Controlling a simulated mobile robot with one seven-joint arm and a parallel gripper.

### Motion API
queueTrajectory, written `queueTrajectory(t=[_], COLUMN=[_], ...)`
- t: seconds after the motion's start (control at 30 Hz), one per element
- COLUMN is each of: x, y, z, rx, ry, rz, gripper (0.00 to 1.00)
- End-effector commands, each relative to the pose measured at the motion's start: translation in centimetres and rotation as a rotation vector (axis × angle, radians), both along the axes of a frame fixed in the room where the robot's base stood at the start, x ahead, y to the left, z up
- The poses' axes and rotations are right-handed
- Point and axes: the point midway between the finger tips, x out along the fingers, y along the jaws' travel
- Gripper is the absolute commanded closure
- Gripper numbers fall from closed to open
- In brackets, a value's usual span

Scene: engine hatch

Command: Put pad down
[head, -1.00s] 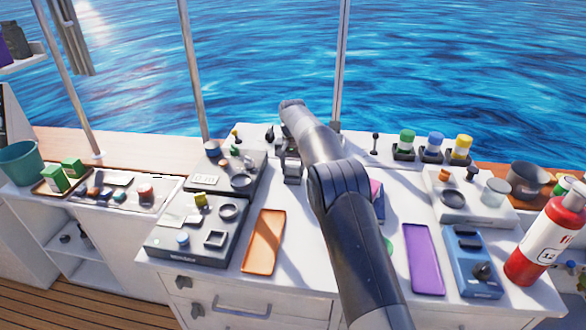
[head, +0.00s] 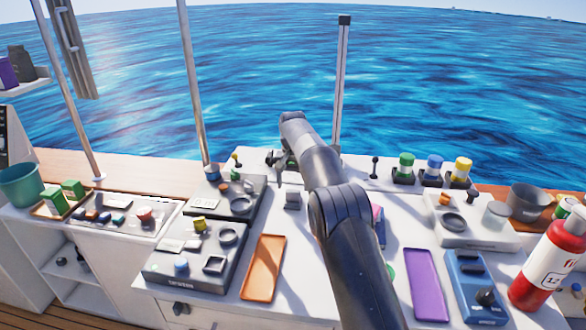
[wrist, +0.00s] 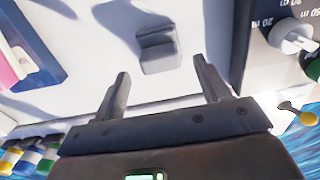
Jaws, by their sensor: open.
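A small grey block (head: 292,200), which looks like the pad, rests on the white counter (head: 310,262) behind the orange tray. In the wrist view the grey block (wrist: 158,48) lies just beyond my fingertips, roughly between their lines and apart from both. My gripper (wrist: 162,72) is open with nothing between its fingers. In the head view my gripper (head: 281,176) hangs above and behind the block, partly hidden by my own arm.
Dark control panels (head: 190,245) stand left of the block. An orange tray (head: 264,267) lies in front, a purple tray (head: 427,285) and blue device (head: 473,285) to the right. A red-and-white extinguisher (head: 545,265) stands at the right edge. Counter around the block is clear.

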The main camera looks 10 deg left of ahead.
Motion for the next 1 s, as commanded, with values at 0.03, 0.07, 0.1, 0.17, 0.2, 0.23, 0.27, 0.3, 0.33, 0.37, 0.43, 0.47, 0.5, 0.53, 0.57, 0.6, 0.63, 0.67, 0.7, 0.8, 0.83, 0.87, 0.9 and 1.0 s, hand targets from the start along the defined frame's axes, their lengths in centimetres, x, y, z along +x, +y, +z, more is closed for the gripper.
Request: queueTrajectory(t=[0.03, 0.07, 0.1, 0.17, 0.2, 0.23, 0.27, 0.3, 0.33, 0.37, 0.43, 0.47, 0.5, 0.53, 0.57, 0.6, 0.63, 0.67, 0.7, 0.8, 0.83, 0.87, 0.9, 1.0], x=[0.1, 0.1, 0.1, 0.1, 0.1, 0.1, 0.1, 0.2, 0.2, 0.2, 0.2, 0.2, 0.2, 0.2, 0.1, 0.1, 0.1, 0.1, 0.0, 0.0, 0.0, 0.0, 0.0, 0.0], y=[0.0, 0.0, 0.0, 0.0, 0.0, 0.0, 0.0, 0.0, 0.0, 0.0, 0.0, 0.0, 0.0, 0.0, 0.0, 0.0, 0.0, 0.0, 0.0, 0.0, 0.0, 0.0, 0.0, -0.1], z=[1.4, 2.1, 2.8, 3.9, 4.6, 5.2, 5.4, 5.6, 5.8, 6.0, 6.5, 6.7, 7.0, 7.1, 7.3, 7.5, 7.5, 7.6, 7.7, 7.9, 8.0, 8.0, 8.0, 8.2], rx=[0.002, 0.002, 0.001, 0.001, 0.001, 0.001, 0.001, 0.001, 0.000, 0.001, 0.000, 0.000, 0.000, 0.001, 0.000, 0.000, 0.000, 0.000, 0.000, 0.000, 0.000, 0.000, 0.000, 0.001], ry=[-0.005, -0.005, -0.003, -0.003, -0.003, -0.004, -0.002, -0.002, -0.001, -0.002, -0.002, -0.002, -0.001, -0.002, -0.001, -0.001, -0.001, -0.001, 0.000, 0.000, 0.000, 0.000, 0.000, -0.001], rz=[0.000, 0.000, 0.000, 0.000, 0.000, 0.000, 0.000, 0.000, 0.000, 0.000, 0.000, 0.000, 0.000, 0.000, 0.000, 0.000, 0.000, 0.000, 0.000, 0.000, 0.000, 0.000, 0.000, -0.001], gripper=[0.31, 0.31, 0.31, 0.31, 0.31, 0.31, 0.31, 0.31, 0.31, 0.31, 0.31, 0.31, 0.31, 0.31, 0.31, 0.31, 0.31, 0.31, 0.31, 0.31, 0.31, 0.31, 0.31, 0.31])
